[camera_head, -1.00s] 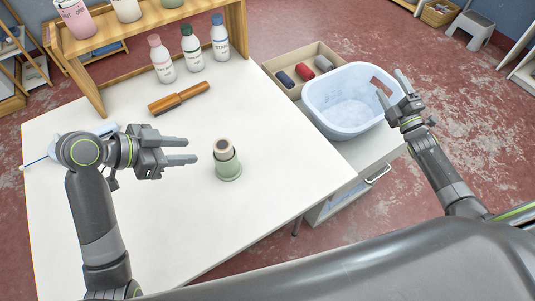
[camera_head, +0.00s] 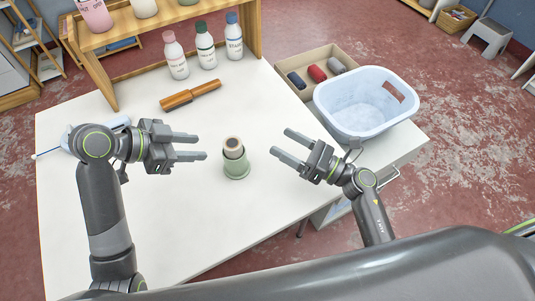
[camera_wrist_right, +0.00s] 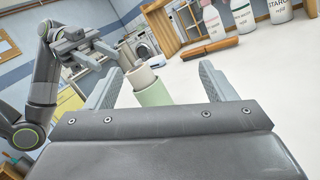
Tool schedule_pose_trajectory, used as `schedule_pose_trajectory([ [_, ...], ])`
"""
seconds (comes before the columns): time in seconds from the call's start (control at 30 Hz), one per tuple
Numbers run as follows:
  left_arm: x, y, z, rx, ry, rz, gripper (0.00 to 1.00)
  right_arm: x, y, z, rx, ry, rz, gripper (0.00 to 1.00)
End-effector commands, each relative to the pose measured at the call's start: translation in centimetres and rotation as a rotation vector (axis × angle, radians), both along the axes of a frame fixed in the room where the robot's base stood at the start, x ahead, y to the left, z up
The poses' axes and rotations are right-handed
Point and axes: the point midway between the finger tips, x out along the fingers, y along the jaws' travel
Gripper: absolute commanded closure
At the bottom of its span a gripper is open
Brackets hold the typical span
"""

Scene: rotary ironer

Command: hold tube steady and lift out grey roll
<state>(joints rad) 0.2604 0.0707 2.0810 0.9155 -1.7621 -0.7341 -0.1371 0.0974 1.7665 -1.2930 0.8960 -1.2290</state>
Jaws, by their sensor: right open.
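The green tube (camera_head: 236,168) stands upright on the white table, with a wider base. The grey roll (camera_head: 233,144) sticks up out of its top and shows a tan core. In the right wrist view the tube (camera_wrist_right: 154,94) and the roll (camera_wrist_right: 140,75) appear beyond my fingers, between them in the picture. My left gripper (camera_head: 205,155) is open and empty, left of the tube and apart from it, fingers pointing toward it. My right gripper (camera_head: 279,146) is open and empty, right of the tube and apart from it, fingers pointing left toward it.
A light blue basket (camera_head: 365,128) stands at the right, beside a cardboard box (camera_head: 296,88) with several dark, red and grey rolls. A wooden-handled brush (camera_head: 190,96) lies behind the tube. The table front is clear.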

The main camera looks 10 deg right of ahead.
Motion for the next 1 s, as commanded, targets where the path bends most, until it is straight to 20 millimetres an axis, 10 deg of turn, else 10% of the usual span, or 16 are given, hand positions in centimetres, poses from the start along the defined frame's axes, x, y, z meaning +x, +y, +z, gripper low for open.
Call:
schedule_pose_trajectory([
  [0.57,0.0,0.0,0.0,0.0,0.0,0.0,0.64,-2.7,5.7,0.6,-0.387,-0.205,-0.006,0.23],
  [1.0,0.0,0.0,0.0,0.0,0.0,0.0,0.64,-2.7,5.7,-5.6,-0.39,-0.202,-0.004,0.23],
])
